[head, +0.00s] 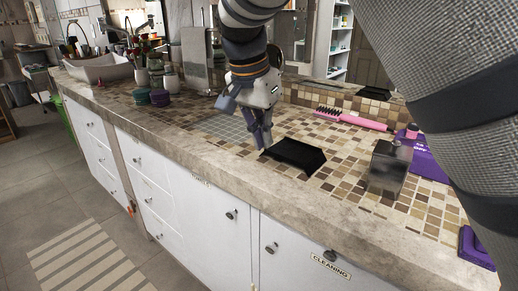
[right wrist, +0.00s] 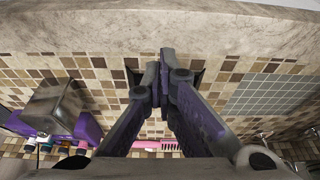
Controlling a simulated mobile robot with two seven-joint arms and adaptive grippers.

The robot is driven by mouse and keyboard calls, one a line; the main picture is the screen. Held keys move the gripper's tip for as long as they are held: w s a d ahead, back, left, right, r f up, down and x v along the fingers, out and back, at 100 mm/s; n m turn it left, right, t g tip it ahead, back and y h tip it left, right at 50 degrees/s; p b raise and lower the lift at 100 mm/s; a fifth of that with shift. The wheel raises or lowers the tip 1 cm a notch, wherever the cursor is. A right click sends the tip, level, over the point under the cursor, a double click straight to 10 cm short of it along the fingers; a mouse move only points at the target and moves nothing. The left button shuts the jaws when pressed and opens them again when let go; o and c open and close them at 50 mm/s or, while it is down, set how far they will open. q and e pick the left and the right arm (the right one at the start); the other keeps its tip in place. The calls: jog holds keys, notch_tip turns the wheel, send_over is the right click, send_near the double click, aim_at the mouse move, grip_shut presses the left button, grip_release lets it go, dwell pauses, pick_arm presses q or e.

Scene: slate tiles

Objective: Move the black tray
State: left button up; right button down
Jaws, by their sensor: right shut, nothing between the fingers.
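The black tray (head: 296,153) lies flat on the tiled counter, near its front edge in the head view. My right gripper (head: 265,143) points down at the tray's left end, with its fingers shut and nothing held between them. I cannot tell whether the fingertips touch the tray. In the right wrist view the shut fingertips (right wrist: 158,78) cover most of the tray, and only dark bits of it (right wrist: 195,77) show beside them. My left gripper is not in view.
A grey grid patch (head: 228,130) lies left of the tray. A pink brush (head: 352,120) lies behind it. A dark metallic box (head: 387,167) stands to the right, near a purple item (head: 428,160). Jars (head: 160,97) and a sink (head: 100,69) are farther left.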

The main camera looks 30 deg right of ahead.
aim_at(284, 173)
jog(key=x, duration=1)
jog(key=shift+s, duration=0.4)
jog(key=d, duration=0.1)
jog(key=w+d, duration=0.1)
jog(key=d, duration=0.1)
jog(key=shift+w+b, duration=0.2)
jog(key=shift+b, duration=0.1)
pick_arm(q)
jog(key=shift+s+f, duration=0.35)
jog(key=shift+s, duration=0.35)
pick_arm(e)
jog(key=shift+w+d+r, duration=0.1)
jog(key=shift+w+d, duration=0.05)
jog(key=shift+d, duration=0.15)
